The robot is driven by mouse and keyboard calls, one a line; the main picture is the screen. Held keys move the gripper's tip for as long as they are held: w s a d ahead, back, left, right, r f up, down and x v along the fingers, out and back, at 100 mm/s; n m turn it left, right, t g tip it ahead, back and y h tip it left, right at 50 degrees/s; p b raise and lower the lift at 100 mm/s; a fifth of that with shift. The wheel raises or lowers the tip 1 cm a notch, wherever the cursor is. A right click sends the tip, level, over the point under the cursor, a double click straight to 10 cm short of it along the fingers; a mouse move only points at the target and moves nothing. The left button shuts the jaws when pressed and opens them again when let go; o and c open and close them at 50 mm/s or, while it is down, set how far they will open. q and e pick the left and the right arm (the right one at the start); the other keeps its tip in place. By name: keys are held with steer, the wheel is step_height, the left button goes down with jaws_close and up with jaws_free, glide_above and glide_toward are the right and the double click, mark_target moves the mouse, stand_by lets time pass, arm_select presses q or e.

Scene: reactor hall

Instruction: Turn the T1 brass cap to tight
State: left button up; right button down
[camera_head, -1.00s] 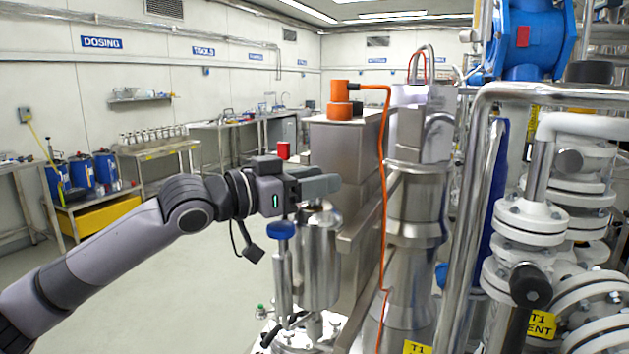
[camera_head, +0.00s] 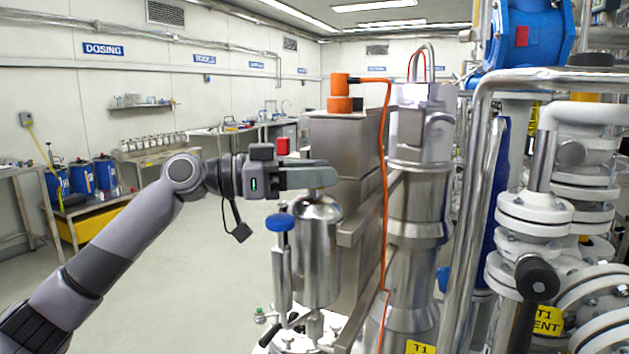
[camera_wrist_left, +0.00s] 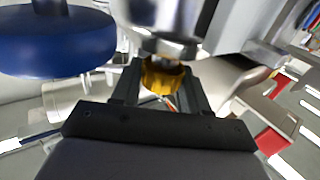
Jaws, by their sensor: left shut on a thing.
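My left gripper (camera_head: 322,177) reaches in from the left over the top of a polished steel vessel (camera_head: 316,250). In the left wrist view the brass cap (camera_wrist_left: 160,78) sits between the two fingers of the left gripper (camera_wrist_left: 163,90), which are shut on it. The cap is on the steel neck (camera_wrist_left: 165,40) of the vessel. In the head view the fingers hide the cap. Any tightness mark on it cannot be read. My right gripper is in neither view.
A blue knob (camera_head: 279,222) stands just left of the vessel, and close by in the wrist view (camera_wrist_left: 55,42). A steel cabinet (camera_head: 345,150) and an orange cable (camera_head: 386,200) are right behind it. White flanged pipes (camera_head: 535,215) fill the right side. The floor at left is open.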

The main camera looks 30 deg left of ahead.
arm_select(q)
steer(key=shift+m+g+h, duration=0.5)
steer(key=shift+m+g, duration=0.1)
steer(key=shift+g, duration=0.2)
steer(key=shift+r+m+g+h, duration=0.1)
steer(key=shift+m+g+h, duration=0.2)
steer(key=shift+m+g, duration=0.15)
steer(key=shift+m+g+h, duration=0.6)
steer(key=shift+m+g, duration=0.35)
steer(key=shift+g, duration=0.9)
steer(key=o, duration=0.9)
steer(key=shift+o, duration=0.2)
